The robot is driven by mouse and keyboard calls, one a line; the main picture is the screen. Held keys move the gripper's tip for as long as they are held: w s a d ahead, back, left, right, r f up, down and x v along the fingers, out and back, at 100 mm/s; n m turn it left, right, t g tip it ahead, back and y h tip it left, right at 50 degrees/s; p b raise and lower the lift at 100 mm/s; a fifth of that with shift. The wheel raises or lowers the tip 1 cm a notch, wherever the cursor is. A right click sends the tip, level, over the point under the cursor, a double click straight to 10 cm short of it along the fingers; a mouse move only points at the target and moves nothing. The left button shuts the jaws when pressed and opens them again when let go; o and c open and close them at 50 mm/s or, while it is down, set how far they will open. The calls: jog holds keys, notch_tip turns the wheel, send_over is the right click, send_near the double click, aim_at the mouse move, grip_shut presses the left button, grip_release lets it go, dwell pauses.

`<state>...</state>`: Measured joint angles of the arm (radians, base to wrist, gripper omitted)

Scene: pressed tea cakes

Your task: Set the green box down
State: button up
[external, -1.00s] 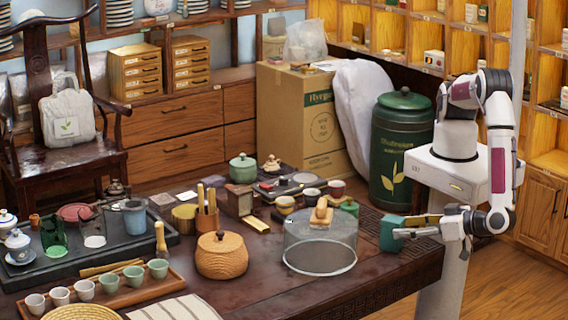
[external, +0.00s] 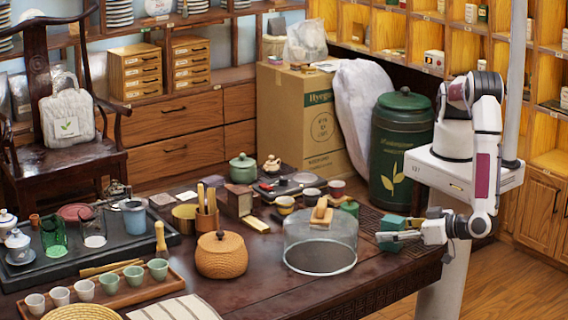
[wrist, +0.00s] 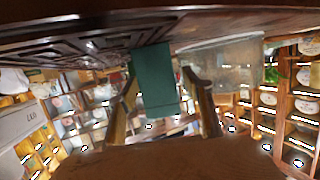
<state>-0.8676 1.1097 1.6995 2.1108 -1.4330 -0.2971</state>
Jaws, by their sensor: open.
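The green box (external: 390,226) is at the right end of the dark table, beside the glass dome. In the wrist view the green box (wrist: 156,82) lies between my two fingers, with a gap visible on the right side. My gripper (external: 398,235) is open around it, reaching in from the right; its fingers also show in the wrist view (wrist: 160,85). The near finger covers part of the box in the external view. The box's underside is hidden, so I cannot tell for certain whether it touches the tabletop.
A glass dome (external: 320,245) with a wooden knob stands just left of the box. A small green jar (external: 349,207) is behind it. A large dark green canister (external: 400,150) stands beyond the table. The table's right edge is close to my gripper.

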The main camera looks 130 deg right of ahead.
dwell(0.3)
jog(key=c, duration=1.3)
jog(key=shift+r, duration=0.1)
jog(key=shift+r, duration=4.9)
